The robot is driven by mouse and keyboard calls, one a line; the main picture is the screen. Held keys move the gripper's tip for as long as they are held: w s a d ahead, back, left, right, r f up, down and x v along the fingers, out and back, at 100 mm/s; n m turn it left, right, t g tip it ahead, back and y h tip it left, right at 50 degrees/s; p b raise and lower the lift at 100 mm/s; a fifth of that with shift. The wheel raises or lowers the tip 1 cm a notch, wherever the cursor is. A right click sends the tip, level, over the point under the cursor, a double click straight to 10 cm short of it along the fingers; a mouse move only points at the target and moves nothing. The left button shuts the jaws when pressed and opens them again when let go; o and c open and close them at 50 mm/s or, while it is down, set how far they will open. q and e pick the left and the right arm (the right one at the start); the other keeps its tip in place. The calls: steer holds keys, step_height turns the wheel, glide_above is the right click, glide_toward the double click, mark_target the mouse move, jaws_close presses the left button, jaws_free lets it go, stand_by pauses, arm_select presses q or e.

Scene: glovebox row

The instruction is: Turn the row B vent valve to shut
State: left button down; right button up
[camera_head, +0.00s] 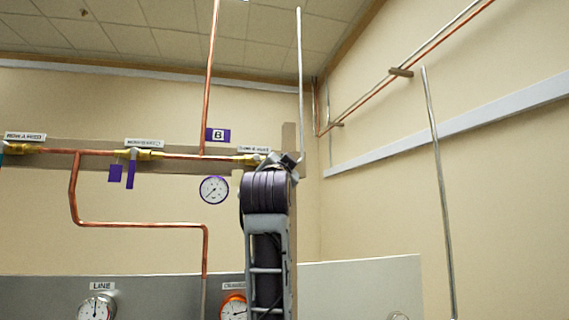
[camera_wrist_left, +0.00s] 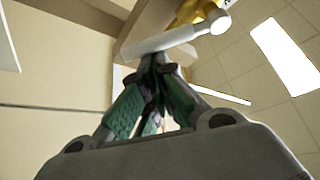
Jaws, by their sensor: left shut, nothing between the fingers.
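The row B vent valve (camera_head: 249,159) is a brass fitting at the right end of the copper line, under a white label too small to read surely. My left arm rises in front of it and hides its right side and handle. My left gripper (camera_head: 291,161) is beside the valve's right end, partly hidden by its own wrist. In the left wrist view my left gripper (camera_wrist_left: 162,62) is shut and empty, green finger pads together. Its tips are close below a pale bar (camera_wrist_left: 172,40) near a brass part (camera_wrist_left: 195,10); I cannot tell whether they touch. My right gripper is not in view.
A purple B sign (camera_head: 218,135) and a round gauge (camera_head: 214,190) are left of my arm. Another valve with purple tags (camera_head: 130,172) is further left. A thin silver pipe (camera_head: 300,80) rises near my gripper. A grey panel (camera_head: 360,285) stands below.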

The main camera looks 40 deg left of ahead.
arm_select(q)
steer(key=s+a+f+m+h, duration=0.2)
steer(key=s+f+m+h, duration=0.1)
steer(key=f+m, duration=0.1)
steer(key=shift+s+a+f+m+g+b, duration=0.15)
steer(key=shift+a+m+g+b, duration=0.2)
steer(key=shift+m, duration=0.45)
stand_by(0.3)
stand_by(0.7)
